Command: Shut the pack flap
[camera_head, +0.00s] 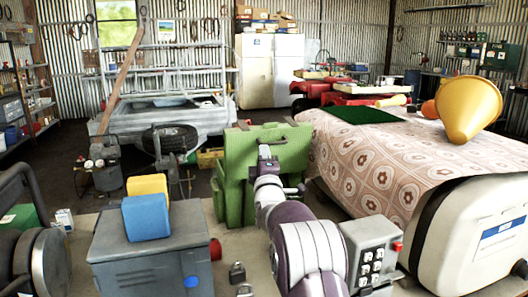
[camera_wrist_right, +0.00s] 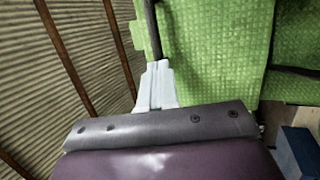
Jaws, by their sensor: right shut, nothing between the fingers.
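The green pack (camera_head: 234,200) stands on the bench in the middle of the head view. Its flap (camera_head: 292,150) appears raised, a broad green panel at the top of the pack. My right arm reaches up from the bottom, and my right gripper (camera_head: 264,153) is in front of the flap, partly hiding the pack. In the right wrist view, the gripper (camera_wrist_right: 156,80) has its pale fingers together and empty, beside the textured green fabric (camera_wrist_right: 215,45) and a dark strip. I cannot tell whether they touch. My left gripper is not in view.
A grey metal box (camera_head: 155,258) with blue and yellow blocks stands left of the pack. A grey keypad box (camera_head: 372,250) is close to my right arm. A cloth-covered table (camera_head: 365,160) with a yellow funnel (camera_head: 467,108) and a white case (camera_head: 470,235) are at right. Padlocks (camera_head: 237,272) lie in front.

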